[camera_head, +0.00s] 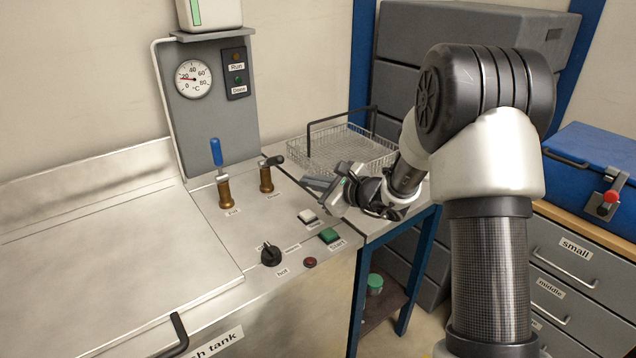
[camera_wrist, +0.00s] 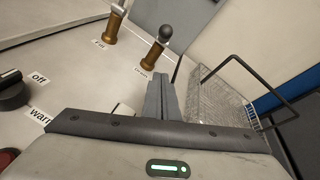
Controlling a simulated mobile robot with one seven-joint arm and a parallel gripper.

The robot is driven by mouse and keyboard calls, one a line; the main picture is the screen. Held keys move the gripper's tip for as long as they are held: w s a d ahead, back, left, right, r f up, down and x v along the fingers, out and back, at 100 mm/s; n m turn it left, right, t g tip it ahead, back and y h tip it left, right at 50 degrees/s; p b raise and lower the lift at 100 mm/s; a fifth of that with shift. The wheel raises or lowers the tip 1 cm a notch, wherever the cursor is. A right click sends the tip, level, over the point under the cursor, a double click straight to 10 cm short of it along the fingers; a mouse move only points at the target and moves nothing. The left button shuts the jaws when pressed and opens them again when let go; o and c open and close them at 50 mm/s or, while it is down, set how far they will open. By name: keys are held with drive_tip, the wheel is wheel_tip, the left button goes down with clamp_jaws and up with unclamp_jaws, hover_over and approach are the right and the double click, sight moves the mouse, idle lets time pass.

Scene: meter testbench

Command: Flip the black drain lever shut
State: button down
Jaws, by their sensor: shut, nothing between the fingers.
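The black drain lever (camera_head: 273,161) sits on top of a brass valve (camera_head: 266,181) on the steel bench top. Its handle lies roughly level, pointing right in the head view. In the wrist view its rounded black end (camera_wrist: 165,33) shows above the brass body (camera_wrist: 152,56), by the drain label. My gripper (camera_head: 312,183) is to the right of and nearer than the valve, apart from it. In the wrist view its fingers (camera_wrist: 160,85) are together and empty, pointing toward the valve base with a gap between.
The fill valve with an upright blue lever (camera_head: 216,153) stands left of the drain valve. A white button (camera_head: 308,216), green button (camera_head: 329,235) and black knob (camera_head: 270,255) are on the nearer bench top. A wire basket (camera_head: 345,150) stands behind my gripper.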

sight(271, 162)
drive_tip(key=x, duration=0.4)
drive_tip(key=a+r, duration=0.3)
drive_tip(key=shift+w, duration=0.4)
drive_tip(key=shift+r+p, duration=0.15)
drive_tip(key=shift+p, duration=0.25)
